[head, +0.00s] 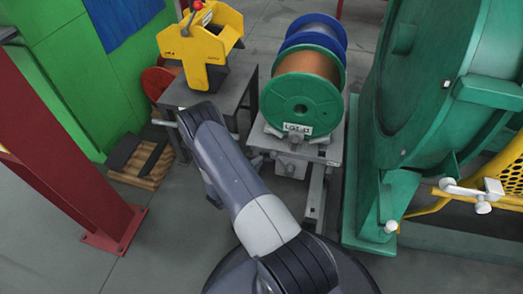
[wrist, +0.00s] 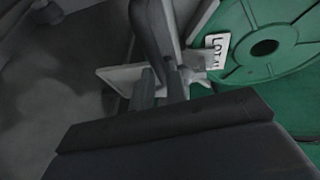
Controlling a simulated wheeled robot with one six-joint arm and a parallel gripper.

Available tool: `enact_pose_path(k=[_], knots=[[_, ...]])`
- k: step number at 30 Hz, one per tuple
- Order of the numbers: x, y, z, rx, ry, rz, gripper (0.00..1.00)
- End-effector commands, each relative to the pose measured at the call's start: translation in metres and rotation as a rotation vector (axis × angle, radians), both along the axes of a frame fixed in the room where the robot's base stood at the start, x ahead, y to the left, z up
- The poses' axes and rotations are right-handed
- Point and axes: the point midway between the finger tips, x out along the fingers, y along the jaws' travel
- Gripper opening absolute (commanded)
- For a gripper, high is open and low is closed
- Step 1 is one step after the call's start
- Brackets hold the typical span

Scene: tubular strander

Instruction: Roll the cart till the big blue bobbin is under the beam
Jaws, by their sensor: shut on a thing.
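The blue bobbin (head: 316,28) stands at the back of the grey cart (head: 326,153), behind a copper-wound bobbin with a green flange (head: 301,106) marked with a white lot label. The green flange also shows in the wrist view (wrist: 280,60). My gripper (wrist: 162,88) is shut at the cart's near end, beside the labelled flange, apparently on the cart's dark handle bar (wrist: 152,28). In the head view my arm hides most of the grip. I cannot make out an overhead beam.
A grey table (head: 188,92) with a yellow fixture (head: 203,45) stands close left of the cart. A large green machine (head: 415,100) stands close on the right. A red column (head: 65,150) and a wooden pallet (head: 148,165) are at left.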

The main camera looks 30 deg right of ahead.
Motion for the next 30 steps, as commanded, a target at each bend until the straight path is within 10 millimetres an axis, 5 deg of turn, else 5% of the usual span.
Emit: enact_pose_path(k=[8, 22, 30], knots=[[-0.055, 0.058, -0.009, 0.012, 0.030, 0.010, 0.00], [-0.049, 0.053, -0.006, 0.011, 0.011, 0.002, 0.34], [-0.050, 0.054, -0.005, 0.010, 0.014, 0.003, 0.36]])
